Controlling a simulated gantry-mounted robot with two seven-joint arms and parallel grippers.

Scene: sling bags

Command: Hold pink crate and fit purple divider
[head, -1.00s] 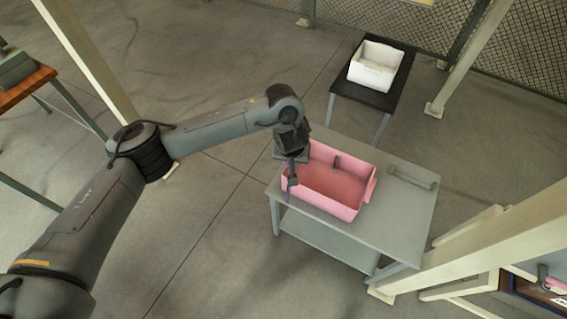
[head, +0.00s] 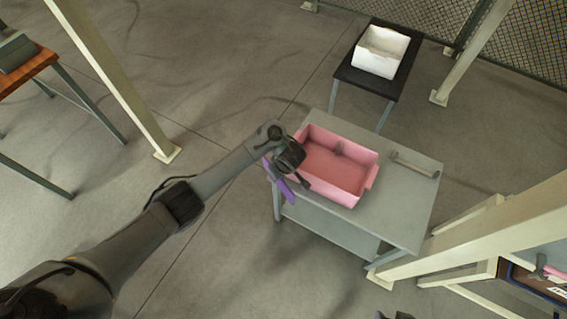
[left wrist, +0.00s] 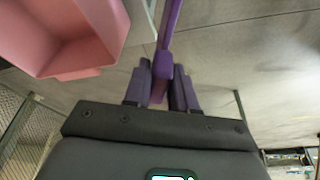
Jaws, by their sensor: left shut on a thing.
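The pink crate (head: 350,192) stands open-topped and upright on a grey table; its side also shows at the upper left of the left wrist view (left wrist: 75,55). The purple divider (head: 279,181) hangs tilted just left of the crate, outside it, and rises between my fingers in the left wrist view (left wrist: 166,45). My left gripper (left wrist: 160,80) is shut on the divider, beside the crate's left end. A small dark part at the bottom edge of the head view may be my right gripper (head: 394,315); too little shows to tell its state.
The grey table (head: 400,215) has free room right of the crate, where a grey bar-like handle (head: 415,165) lies. A white bin (head: 380,52) stands on a black table behind. A cream post (head: 490,235) rises close to the table's right side.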

